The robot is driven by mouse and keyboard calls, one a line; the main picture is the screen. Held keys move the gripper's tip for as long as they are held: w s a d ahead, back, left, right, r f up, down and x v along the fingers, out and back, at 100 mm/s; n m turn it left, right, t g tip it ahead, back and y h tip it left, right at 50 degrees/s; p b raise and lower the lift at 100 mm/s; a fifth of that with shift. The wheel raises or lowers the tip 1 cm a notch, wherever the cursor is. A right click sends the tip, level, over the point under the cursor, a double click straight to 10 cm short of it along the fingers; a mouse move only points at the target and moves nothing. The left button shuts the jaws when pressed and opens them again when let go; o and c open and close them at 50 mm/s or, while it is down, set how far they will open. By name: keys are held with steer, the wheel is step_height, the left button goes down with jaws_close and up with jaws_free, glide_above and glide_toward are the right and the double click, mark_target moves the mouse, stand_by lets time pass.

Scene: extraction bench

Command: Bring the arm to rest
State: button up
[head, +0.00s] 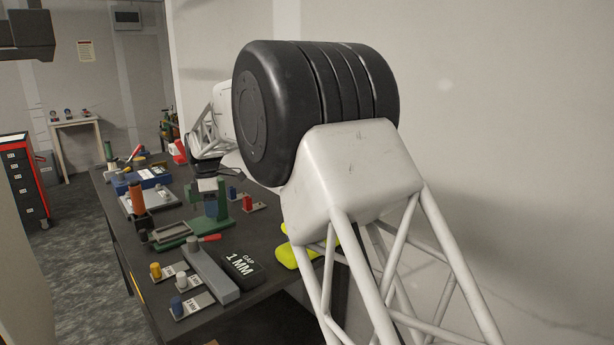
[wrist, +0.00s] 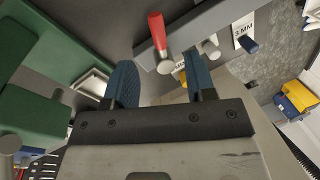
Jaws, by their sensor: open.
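My gripper (wrist: 161,82) shows in the wrist view with its two blue fingers apart. I see nothing held between them. It is over the bench, close to a red-handled tool (wrist: 157,32) with a round metal end, and a green fixture (wrist: 32,118) lies to its left. In the head view my arm's large black joint and white lattice links fill the middle and right. I cannot clearly make out the gripper there.
The dark bench (head: 146,289) carries several fixtures, including a grey bar (head: 211,275), a black "GAP 1 MM" block (head: 240,266) and an orange cylinder (head: 137,196). A yellow object (head: 288,256) lies by my arm. A red drawer cabinet (head: 25,178) stands left, beyond open floor.

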steer(key=s+d+r+m+t, duration=0.1)
steer(key=s+d+r+m, duration=0.4)
steer(key=d, duration=0.6)
steer(key=s+d+r+m+y, duration=0.1)
steer(key=s+d+r+m, duration=0.1)
steer(key=s+d, duration=0.65)
steer(key=s+d+r+m+t, duration=0.1)
steer(key=s+d+r+m, duration=0.25)
steer(key=d, duration=0.95)
steer(key=s+d+f+m+t, duration=0.1)
steer(key=s+d+m, duration=0.3)
steer(key=s, duration=0.6)
steer(key=s+d+f+m, duration=0.4)
steer(key=s+d, duration=0.5)
steer(key=s, duration=0.1)
steer(key=s+d+f+m+t, duration=0.1)
steer(key=s+d+f+m, duration=0.2)
steer(key=s+d, duration=0.4)
steer(key=s+m, duration=0.1)
steer(key=s, duration=0.3)
steer(key=shift+f+m+t, duration=0.15)
steer(key=shift+m+t, duration=0.15)
steer(key=shift+m, duration=0.05)
